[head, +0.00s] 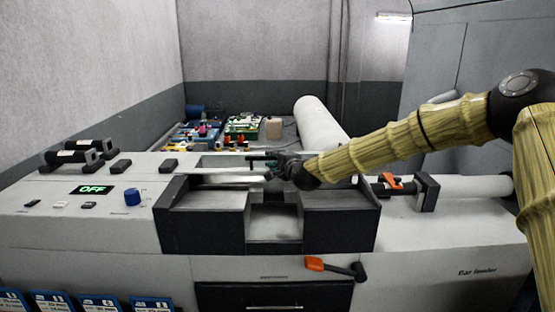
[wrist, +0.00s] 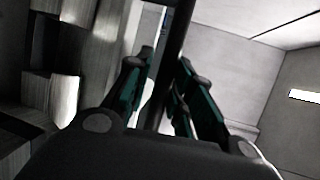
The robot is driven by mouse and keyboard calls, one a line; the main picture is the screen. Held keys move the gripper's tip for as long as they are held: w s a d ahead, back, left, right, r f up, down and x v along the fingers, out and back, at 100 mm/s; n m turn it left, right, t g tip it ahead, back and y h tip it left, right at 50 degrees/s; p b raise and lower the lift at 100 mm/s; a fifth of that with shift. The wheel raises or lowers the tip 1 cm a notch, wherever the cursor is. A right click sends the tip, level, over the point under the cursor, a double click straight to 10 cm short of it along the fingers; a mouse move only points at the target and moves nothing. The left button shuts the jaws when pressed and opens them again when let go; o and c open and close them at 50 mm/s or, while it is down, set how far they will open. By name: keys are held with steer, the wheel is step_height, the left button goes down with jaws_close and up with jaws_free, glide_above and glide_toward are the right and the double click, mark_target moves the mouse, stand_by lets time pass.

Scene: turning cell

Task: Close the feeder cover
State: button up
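The feeder (head: 335,197) is a dark-framed, grey-lined trough in the middle of the white machine in the head view. A pale, narrow panel (head: 232,178), which looks like its cover, lies across the back of the trough; how far it is open I cannot tell. My gripper (head: 262,165) is at the back of the trough, by the panel's right end. In the wrist view my gripper's green-padded fingers (wrist: 165,75) stand apart on either side of a dark bar (wrist: 178,25). A gap shows left of the bar; contact on the right is unclear.
An OFF display (head: 93,189) and a blue knob (head: 132,197) are on the left panel. An orange-handled tool (head: 327,266) is on the front face. An orange lever (head: 392,181) is right of the trough. A cluttered table (head: 280,135) and white cylinder (head: 318,124) stand behind.

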steer(key=shift+o, duration=0.5)
steer(key=shift+w, duration=0.2)
steer(key=shift+s+d+r, duration=0.2)
steer(key=shift+s+d, duration=0.05)
steer(key=shift+s, duration=0.2)
steer(key=v, duration=1.1)
steer(key=shift+f, duration=0.15)
